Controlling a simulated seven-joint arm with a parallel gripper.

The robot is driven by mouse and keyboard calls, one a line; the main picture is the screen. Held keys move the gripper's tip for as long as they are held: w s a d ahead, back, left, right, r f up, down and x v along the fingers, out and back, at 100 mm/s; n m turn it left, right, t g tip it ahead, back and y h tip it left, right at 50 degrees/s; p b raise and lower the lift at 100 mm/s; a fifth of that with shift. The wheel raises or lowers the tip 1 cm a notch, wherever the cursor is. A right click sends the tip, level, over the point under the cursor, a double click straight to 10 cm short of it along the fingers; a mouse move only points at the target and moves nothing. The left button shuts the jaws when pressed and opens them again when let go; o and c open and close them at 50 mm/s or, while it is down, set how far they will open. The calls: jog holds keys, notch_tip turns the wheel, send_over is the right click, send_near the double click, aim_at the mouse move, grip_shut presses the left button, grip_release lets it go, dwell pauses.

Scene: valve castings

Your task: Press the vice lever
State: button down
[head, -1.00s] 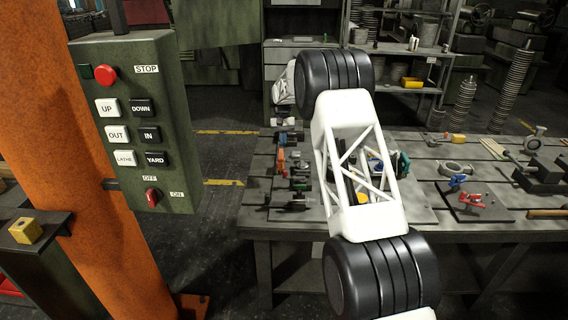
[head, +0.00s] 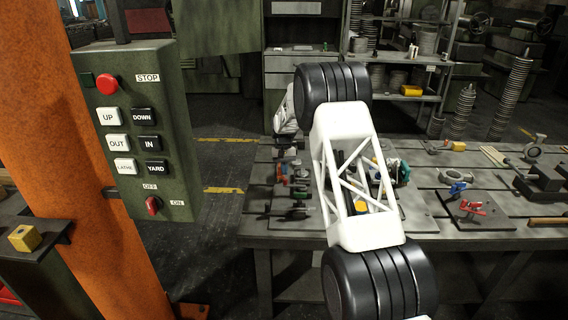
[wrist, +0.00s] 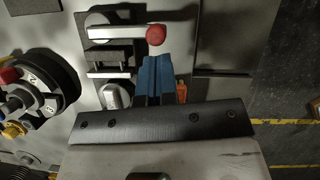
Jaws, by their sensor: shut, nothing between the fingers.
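In the wrist view a pale lever bar with a red ball knob (wrist: 155,35) lies across the top of a dark vice-like block (wrist: 110,56). I take this bar to be the vice lever. My gripper (wrist: 156,62) shows as two blue fingertips, closed together with nothing between them. The fingertips are just below the red knob in the picture; whether they touch it cannot be told. A silver round part (wrist: 116,95) is left of the fingers. In the head view my arm hides much of the work area, and the lever cannot be made out clearly.
A black round fixture (wrist: 42,100) with coloured parts stands left in the wrist view. The slotted bench (head: 450,235) carries red and blue clamps (head: 470,207) at right. A green control box (head: 165,120) hangs at left. Open floor lies between box and bench.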

jog(key=shift+s+f, duration=0.15)
jog(key=shift+f, duration=0.25)
jog(key=shift+s+a+n+h, duration=0.15)
jog(key=shift+s+n+h, duration=0.25)
jog(key=shift+s+n, duration=0.5)
dwell(0.4)
